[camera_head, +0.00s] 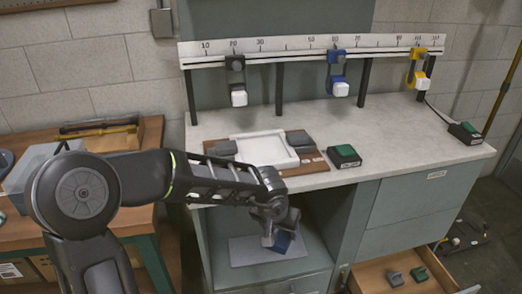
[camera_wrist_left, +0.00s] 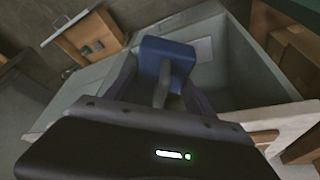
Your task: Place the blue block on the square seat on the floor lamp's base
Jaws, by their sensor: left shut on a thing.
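My left gripper (camera_head: 268,228) reaches over the front of the workbench and is shut, pointing down. It holds the blue block (camera_head: 282,243) in front of the open lower compartment. In the left wrist view the blue block (camera_wrist_left: 168,50) sits beyond the fingers, with a grey stem (camera_wrist_left: 161,88) running back between them. A dark, low object (camera_head: 462,236) on the floor at the right may be the floor lamp's base; its square seat cannot be made out. A thin brown pole (camera_head: 503,80) stands at the right edge. My right gripper is not in view.
The bench (camera_head: 400,135) carries a white tray (camera_head: 265,150), a green-topped box (camera_head: 344,156) and a ruler rail (camera_head: 300,45) with hanging clamps. An open drawer (camera_head: 410,265) with small blocks juts out at lower right. A wooden side table (camera_head: 130,150) stands left.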

